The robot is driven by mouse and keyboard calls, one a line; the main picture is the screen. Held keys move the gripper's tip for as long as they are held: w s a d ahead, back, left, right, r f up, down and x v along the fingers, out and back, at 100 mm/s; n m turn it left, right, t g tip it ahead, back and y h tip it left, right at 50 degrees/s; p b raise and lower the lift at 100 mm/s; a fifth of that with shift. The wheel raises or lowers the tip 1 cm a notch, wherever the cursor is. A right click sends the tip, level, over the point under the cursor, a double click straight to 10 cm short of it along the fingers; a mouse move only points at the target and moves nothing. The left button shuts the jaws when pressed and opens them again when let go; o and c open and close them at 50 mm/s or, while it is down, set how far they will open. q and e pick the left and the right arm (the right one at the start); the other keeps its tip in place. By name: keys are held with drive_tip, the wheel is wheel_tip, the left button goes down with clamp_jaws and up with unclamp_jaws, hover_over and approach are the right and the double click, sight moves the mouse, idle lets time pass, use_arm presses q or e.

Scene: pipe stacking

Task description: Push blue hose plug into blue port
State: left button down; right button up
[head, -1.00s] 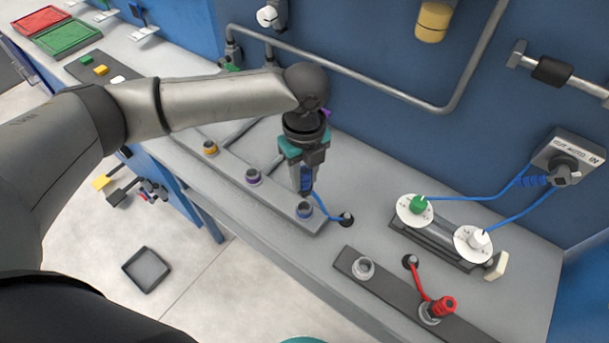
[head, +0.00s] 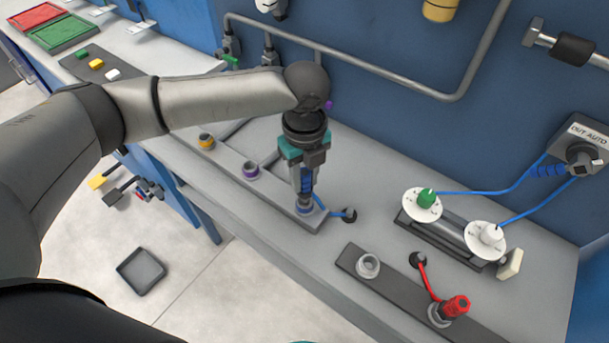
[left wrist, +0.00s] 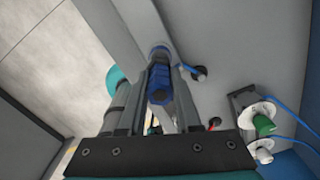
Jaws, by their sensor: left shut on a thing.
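My left gripper (head: 305,187) points down over the front end of the grey port rail and is shut on the blue hose plug (head: 307,181). The plug is upright, directly above the blue port (head: 304,209), with its lower end at the port's mouth. I cannot tell how far in it is. A blue hose runs from the plug to a black socket (head: 349,215) on the bench. In the left wrist view the blue plug (left wrist: 160,86) sits between the fingers, lined up with the blue port (left wrist: 160,51).
A purple port (head: 250,170) and an orange port (head: 206,141) lie farther along the rail. To the right are a dark rail with an empty grey port (head: 368,265), a red plug (head: 456,306), and green (head: 427,197) and white (head: 491,234) knobs on dials.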

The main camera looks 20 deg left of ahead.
sight(304, 187)
use_arm(q)
drive_tip(key=shift+f, duration=1.55)
idle(0.4)
drive_tip(key=shift+f, duration=0.1)
drive_tip(key=c, duration=0.5)
unclamp_jaws()
